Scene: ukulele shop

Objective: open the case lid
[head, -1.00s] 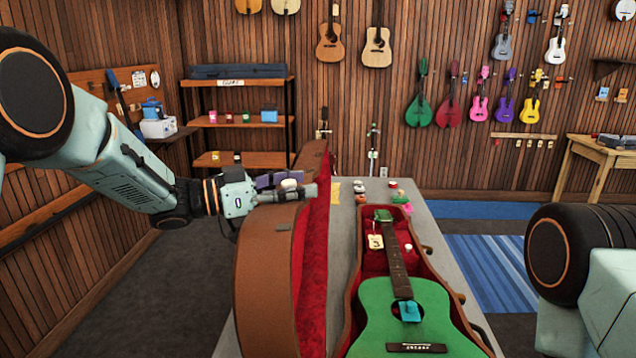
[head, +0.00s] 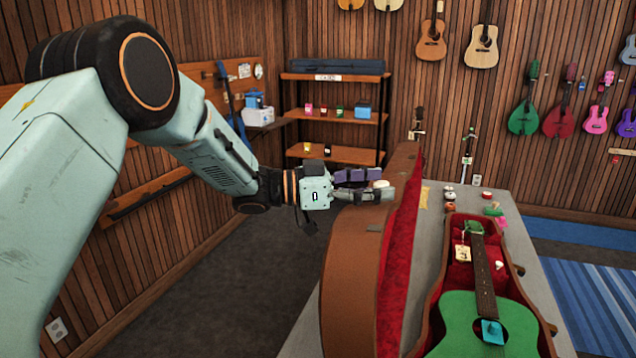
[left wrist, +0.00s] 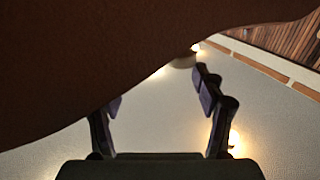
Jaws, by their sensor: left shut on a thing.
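The brown case lid (head: 350,275) with red lining stands upright at the left of the case base in the head view. The open case base (head: 452,277) is red inside and holds a green guitar (head: 458,325). My left gripper (head: 374,184) is shut on the upper far part of the lid; the lid hides part of its grip. In the left wrist view the lid (left wrist: 80,60) is a dark brown shape over the upper left, covering part of one finger of the left gripper (left wrist: 160,115). My right gripper is out of view.
The grey table (head: 415,250) carries the case. A shelf rack (head: 335,115) stands against the back wall. Dark floor (head: 250,270) is clear left of the table.

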